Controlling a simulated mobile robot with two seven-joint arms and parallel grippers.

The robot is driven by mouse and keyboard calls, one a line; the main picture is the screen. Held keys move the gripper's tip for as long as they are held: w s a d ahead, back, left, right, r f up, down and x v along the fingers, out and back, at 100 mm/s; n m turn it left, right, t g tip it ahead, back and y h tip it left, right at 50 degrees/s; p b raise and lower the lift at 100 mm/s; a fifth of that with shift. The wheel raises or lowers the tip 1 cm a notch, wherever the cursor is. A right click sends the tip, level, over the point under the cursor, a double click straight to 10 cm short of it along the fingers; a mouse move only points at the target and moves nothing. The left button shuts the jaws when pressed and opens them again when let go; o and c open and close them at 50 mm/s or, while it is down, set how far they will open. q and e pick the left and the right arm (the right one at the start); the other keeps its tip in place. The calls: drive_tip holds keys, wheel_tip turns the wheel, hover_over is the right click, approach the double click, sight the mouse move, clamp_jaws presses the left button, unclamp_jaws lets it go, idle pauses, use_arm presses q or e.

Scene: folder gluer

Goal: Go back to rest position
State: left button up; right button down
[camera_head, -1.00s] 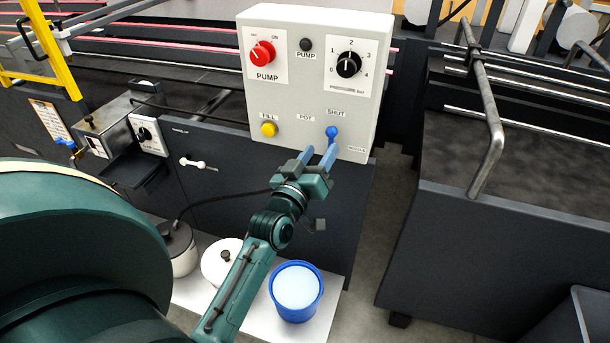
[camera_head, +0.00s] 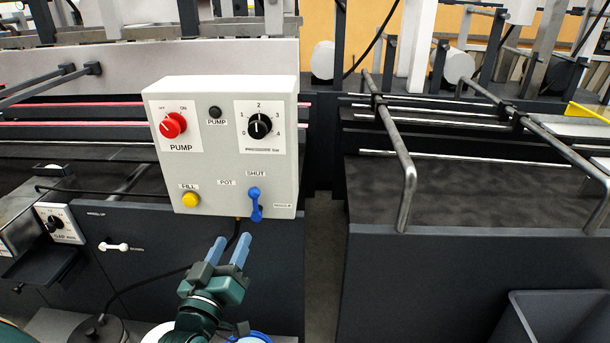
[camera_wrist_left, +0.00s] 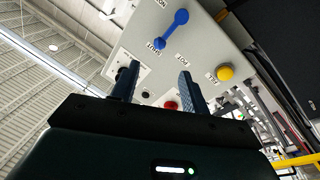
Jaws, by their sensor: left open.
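My left gripper (camera_head: 228,251) is open and empty, in front of and below the grey control box (camera_head: 222,88). Its two blue fingers stand apart, and they also show in the left wrist view (camera_wrist_left: 156,84) with the box beyond them. The box carries a red pump knob (camera_head: 173,125), a black pressure dial (camera_head: 259,126), a yellow fill button (camera_head: 190,199) and a blue pot lever (camera_head: 255,204). The lever hangs downward below the SHUT label, apart from the fingers. My right gripper is out of view.
A dark machine body (camera_head: 430,285) stands at the right, with bent metal bars (camera_head: 405,180) above it. A grey bin (camera_head: 560,318) is at the lower right. A blue container (camera_head: 250,337) is mostly hidden below my left gripper. A floor gap (camera_head: 325,270) separates the machines.

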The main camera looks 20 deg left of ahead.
use_arm(q)
drive_tip(key=s+d+f+m+g+h+p, duration=0.1)
drive_tip(key=s+d+f+m+g+h, duration=0.2)
drive_tip(key=s+d+f, duration=0.3)
drive_tip(key=s+d+f+m+g+h+p, duration=0.1)
drive_tip(key=s+d+f+m+g, duration=0.4)
drive_tip(key=f, duration=0.7)
drive_tip(key=s+d+m+h, duration=0.1)
drive_tip(key=s+d, duration=0.1)
drive_tip(key=shift+s+d+f+g+h, duration=0.25)
drive_tip(key=shift+s+d+g+h, duration=0.05)
drive_tip(key=shift+d+g+h, duration=0.1)
